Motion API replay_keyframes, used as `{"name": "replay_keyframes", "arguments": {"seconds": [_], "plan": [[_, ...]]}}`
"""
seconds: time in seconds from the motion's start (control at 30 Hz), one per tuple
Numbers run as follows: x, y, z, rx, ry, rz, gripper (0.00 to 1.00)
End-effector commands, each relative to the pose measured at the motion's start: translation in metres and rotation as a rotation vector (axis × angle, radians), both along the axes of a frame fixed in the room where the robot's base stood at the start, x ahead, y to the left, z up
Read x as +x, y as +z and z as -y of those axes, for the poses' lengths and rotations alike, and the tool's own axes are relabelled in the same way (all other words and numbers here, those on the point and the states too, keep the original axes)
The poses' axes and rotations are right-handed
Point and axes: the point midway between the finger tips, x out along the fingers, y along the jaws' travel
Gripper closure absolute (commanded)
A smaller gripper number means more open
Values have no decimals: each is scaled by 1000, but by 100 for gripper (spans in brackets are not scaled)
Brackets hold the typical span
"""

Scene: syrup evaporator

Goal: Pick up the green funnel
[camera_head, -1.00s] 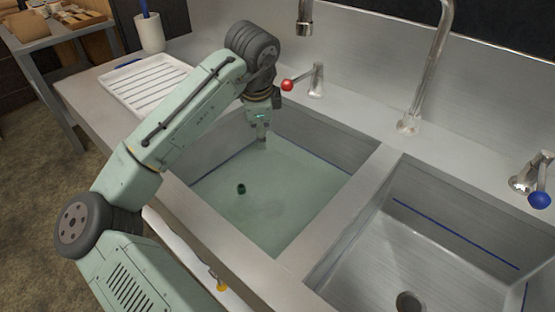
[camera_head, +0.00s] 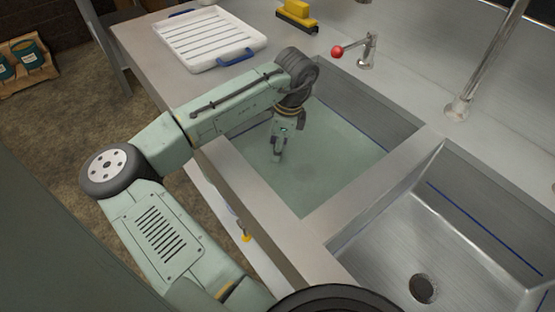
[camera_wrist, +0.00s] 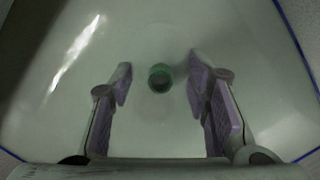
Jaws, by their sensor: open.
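In the wrist view, a small round green thing with a dark middle (camera_wrist: 160,77), which looks like the green funnel seen from above, is between and beyond my fingers. It is in the water of the left basin. My gripper (camera_head: 277,157) points down into this basin (camera_head: 330,165). Its fingers are spread apart with nothing between the pads, as the wrist view (camera_wrist: 160,70) shows. In the head view I cannot make out the funnel; only a faint dark patch shows in the water right of my gripper.
The right basin (camera_head: 400,255) is empty, with a drain. A red-knobbed tap lever (camera_head: 352,50) stands behind the left basin. A white ribbed tray (camera_head: 208,40) and a yellow-and-black thing (camera_head: 297,14) lie on the counter. Basin walls surround my gripper.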

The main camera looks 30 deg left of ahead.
Motion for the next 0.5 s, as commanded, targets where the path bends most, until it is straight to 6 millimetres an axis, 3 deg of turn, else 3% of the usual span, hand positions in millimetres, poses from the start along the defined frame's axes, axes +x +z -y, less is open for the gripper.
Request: {"name": "replay_keyframes", "arguments": {"seconds": [0.33,0.5], "plan": [[0,-10,-1,0,0,1,57],[0,-10,-1,0,0,1,68]]}}
